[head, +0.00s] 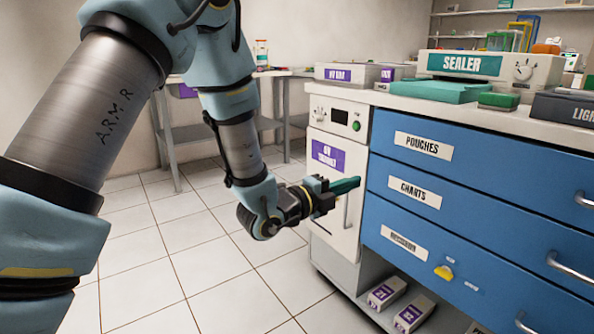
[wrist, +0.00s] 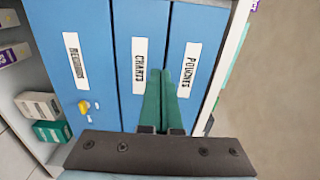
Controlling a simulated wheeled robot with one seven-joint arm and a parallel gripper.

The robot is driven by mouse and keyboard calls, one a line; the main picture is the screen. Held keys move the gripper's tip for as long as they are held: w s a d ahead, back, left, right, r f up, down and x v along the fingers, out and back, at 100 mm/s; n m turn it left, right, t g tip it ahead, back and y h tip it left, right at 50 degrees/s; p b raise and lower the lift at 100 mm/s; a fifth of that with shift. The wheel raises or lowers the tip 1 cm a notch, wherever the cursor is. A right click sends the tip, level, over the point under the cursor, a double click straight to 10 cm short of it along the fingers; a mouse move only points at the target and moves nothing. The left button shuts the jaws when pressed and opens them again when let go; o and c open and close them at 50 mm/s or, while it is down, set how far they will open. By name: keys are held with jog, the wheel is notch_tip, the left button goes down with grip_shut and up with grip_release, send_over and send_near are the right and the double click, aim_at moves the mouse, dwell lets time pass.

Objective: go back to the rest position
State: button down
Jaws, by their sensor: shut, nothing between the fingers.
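My gripper (head: 345,185) is at the end of my arm, in front of the cabinet, near the edge between the white door unit and the blue drawers. Its green fingers lie close together and hold nothing. In the wrist view my gripper (wrist: 161,75) points toward the blue drawer fronts, over the area between the charts drawer (wrist: 137,35) and the pouches drawer (wrist: 192,30). I cannot tell the exact gap to the drawer fronts.
The blue records drawer (head: 440,245) has a yellow latch (head: 444,272). Drawer handles stick out at the right. The sealer (head: 466,64) stands on the counter. Labelled boxes (head: 386,293) sit on the low shelf. A white door unit (head: 327,185) stands left of the drawers. Tiled floor at left is clear.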

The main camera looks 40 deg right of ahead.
jog(key=w+a+f+n+t+y, duration=0.2)
jog(key=w+a+n+t+y, duration=0.25)
jog(key=w+a+n, duration=0.5)
jog(key=w+a+f+n+t+y, duration=0.25)
jog(key=w+a+n+y, duration=0.4)
jog(key=w+a, duration=0.6)
jog(key=s+a+n+y, duration=0.25)
jog(key=a+n, duration=0.35)
jog(key=a, duration=0.7)
jog(key=s+a+n+g+y, duration=0.25)
jog(key=s+a+n, duration=0.3)
jog(key=a, duration=0.35)
jog(key=s+a+n+g+y, duration=0.2)
jog(key=s+a+n+g, duration=0.15)
jog(key=a+n, duration=0.4)
notch_tip(320, 180, up, 30)
jog(key=s+a+p, duration=0.1)
jog(key=p, duration=2.9)
jog(key=shift+s+t, duration=0.3)
jog(key=shift+s, duration=0.1)
